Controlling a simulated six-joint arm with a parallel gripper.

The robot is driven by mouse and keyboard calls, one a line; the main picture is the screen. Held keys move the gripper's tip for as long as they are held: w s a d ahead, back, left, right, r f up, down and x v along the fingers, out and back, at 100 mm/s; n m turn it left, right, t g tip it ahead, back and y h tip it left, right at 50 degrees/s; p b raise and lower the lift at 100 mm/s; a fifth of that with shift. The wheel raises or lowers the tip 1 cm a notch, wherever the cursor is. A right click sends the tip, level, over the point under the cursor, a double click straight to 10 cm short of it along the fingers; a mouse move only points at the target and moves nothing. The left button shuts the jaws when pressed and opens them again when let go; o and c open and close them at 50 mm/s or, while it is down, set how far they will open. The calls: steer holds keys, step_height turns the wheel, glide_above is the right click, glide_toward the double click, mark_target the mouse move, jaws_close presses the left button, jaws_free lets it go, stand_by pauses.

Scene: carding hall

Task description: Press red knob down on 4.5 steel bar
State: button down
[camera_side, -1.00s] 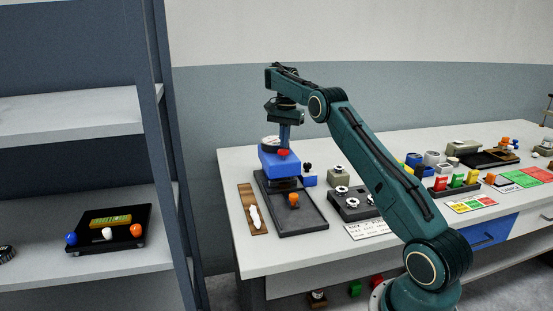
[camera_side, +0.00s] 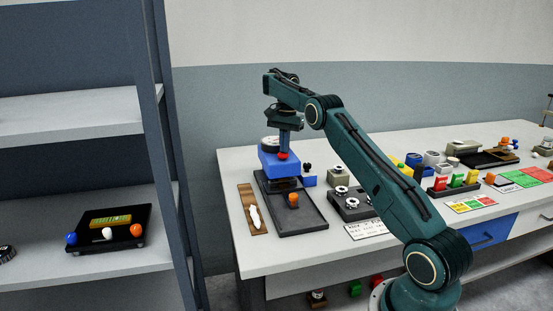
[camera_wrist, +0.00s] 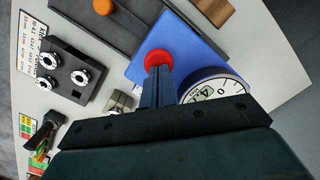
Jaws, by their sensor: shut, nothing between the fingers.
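The red knob (camera_side: 283,156) sits on the blue head of the gauge device (camera_side: 269,160). My gripper (camera_side: 284,151) is shut and empty, pointing down with its fingertips at the top of the knob. In the wrist view the red knob (camera_wrist: 158,56) shows just beyond the shut fingertips (camera_wrist: 157,70), which cover part of it. They appear to touch. A round white dial (camera_wrist: 213,92) is beside the fingers on the blue body. The device stands on a dark base tray (camera_side: 306,217). I cannot make out the steel bar under the head.
An orange knob (camera_side: 293,200) stands on the tray. A wooden board (camera_side: 245,196) with a white piece lies to its left. A dark block with silver dials (camera_side: 352,205) and a printed card (camera_side: 367,231) are to its right. A shelf unit (camera_side: 160,150) stands left of the table.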

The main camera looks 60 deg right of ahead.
steer(key=shift+s+f, duration=0.1)
steer(key=shift+f, duration=0.55)
steer(key=shift+d+r, duration=0.2)
steer(key=shift+d, duration=0.45)
steer(key=shift+d+r, duration=0.15)
steer(key=shift+d, duration=0.45)
steer(key=shift+d+r, duration=0.25)
steer(key=shift+w+r, duration=0.2)
steer(key=shift+r, duration=0.1)
step_height(320, 180, up, 7)
steer(key=shift+d, duration=0.35)
stand_by(0.9)
